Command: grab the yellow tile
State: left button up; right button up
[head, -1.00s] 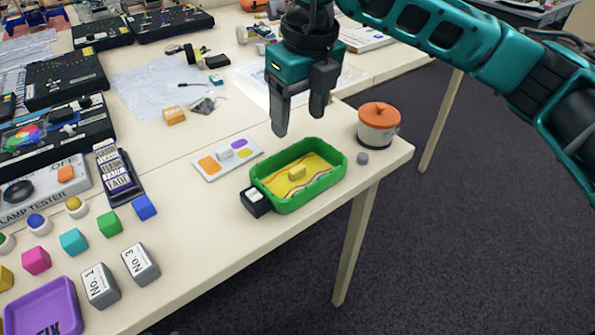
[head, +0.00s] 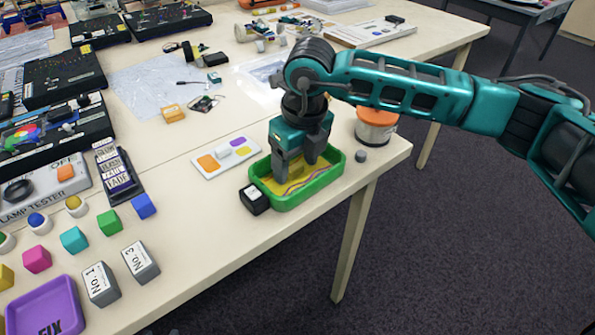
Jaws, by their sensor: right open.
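The green tray (head: 328,176) stands near the table's right edge and has a yellow inside with wavy coloured lines. The small yellow tile in the middle of this tray showed clearly a second ago. It is now largely hidden by my right gripper (head: 297,168). My right gripper points down into the tray, with its fingers apart on either side of where the tile lies. I cannot tell whether the fingers touch the tile. My left gripper is out of view.
A small black box (head: 254,199) touches the tray's left side. A white card with coloured patches (head: 209,163) lies behind left. A pot with an orange lid (head: 374,135) and a grey knob (head: 360,156) are close on the right.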

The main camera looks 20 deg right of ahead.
jog(key=shift+c, duration=0.5)
jog(key=c, duration=1)
jog(key=shift+r, duration=0.1)
jog(key=shift+c, duration=0.2)
